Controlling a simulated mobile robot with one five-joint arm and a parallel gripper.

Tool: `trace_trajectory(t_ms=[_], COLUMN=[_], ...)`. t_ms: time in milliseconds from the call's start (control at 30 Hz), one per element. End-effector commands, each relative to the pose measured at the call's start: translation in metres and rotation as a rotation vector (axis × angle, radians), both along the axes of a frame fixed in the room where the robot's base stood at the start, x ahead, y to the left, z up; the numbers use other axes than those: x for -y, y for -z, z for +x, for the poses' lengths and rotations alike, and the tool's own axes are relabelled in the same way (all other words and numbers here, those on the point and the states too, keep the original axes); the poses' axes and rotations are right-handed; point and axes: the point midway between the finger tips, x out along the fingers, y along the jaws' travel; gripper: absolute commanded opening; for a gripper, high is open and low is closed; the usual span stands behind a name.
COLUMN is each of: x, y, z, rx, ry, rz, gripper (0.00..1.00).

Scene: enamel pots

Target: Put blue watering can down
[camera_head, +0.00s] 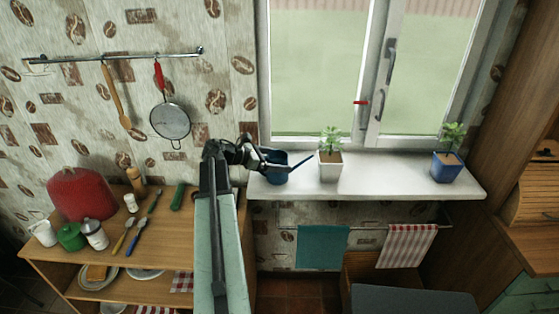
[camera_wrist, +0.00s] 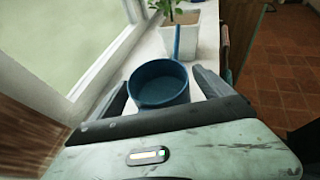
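The blue watering can (camera_head: 275,167) is at the left end of the white windowsill, upright, its long spout pointing right towards a plant pot. In the wrist view the can (camera_wrist: 160,86) shows its round open top, with the spout reaching away from me. My gripper (camera_head: 264,163) comes from the left at the can's height.
The white windowsill (camera_head: 390,178) holds a white potted plant (camera_head: 330,166) just right of the can and a blue potted plant (camera_head: 447,165) further right. Between these pots the sill is clear. The window stands behind; towels (camera_head: 322,247) hang below.

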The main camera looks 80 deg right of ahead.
Motion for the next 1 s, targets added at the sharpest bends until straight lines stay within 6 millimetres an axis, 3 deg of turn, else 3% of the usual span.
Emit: trace_trajectory(t_ms=[300, 700, 1000], x=[-0.001, -0.042, -0.054], y=[-0.007, -0.043, -0.049], z=[0.001, 0.073, 0.094], rx=[0.0, 0.0, 0.0], ry=[0.001, 0.001, 0.004], rz=[0.0, 0.0, 0.0], gripper=[0.9, 0.9, 0.9])
